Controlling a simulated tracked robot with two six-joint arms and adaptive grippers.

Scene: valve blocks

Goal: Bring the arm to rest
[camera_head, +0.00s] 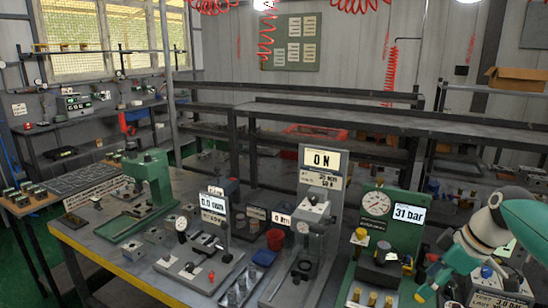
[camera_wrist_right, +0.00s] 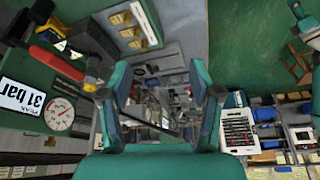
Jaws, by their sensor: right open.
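My right arm comes in from the right edge of the head view, teal and pale grey. Its gripper (camera_head: 428,287) hangs low in front of the green pressure test stand (camera_head: 403,228) with the "31 bar" display. In the right wrist view the two teal fingers of my right gripper (camera_wrist_right: 160,95) stand wide apart, with nothing seen between them. In the wrist view the "31 bar" display (camera_wrist_right: 27,102) and round gauge (camera_wrist_right: 60,114) appear upside down at left. I cannot tell whether the gripper touches anything. My left gripper is in neither view.
A workbench (camera_head: 105,258) carries a green press (camera_head: 150,180), a display stand marked "ON" (camera_head: 321,160), a measuring rig (camera_head: 205,262) and a blue tray (camera_head: 264,257). Small valve parts (camera_head: 372,298) stand close to the right gripper. Shelves (camera_head: 330,120) stand behind.

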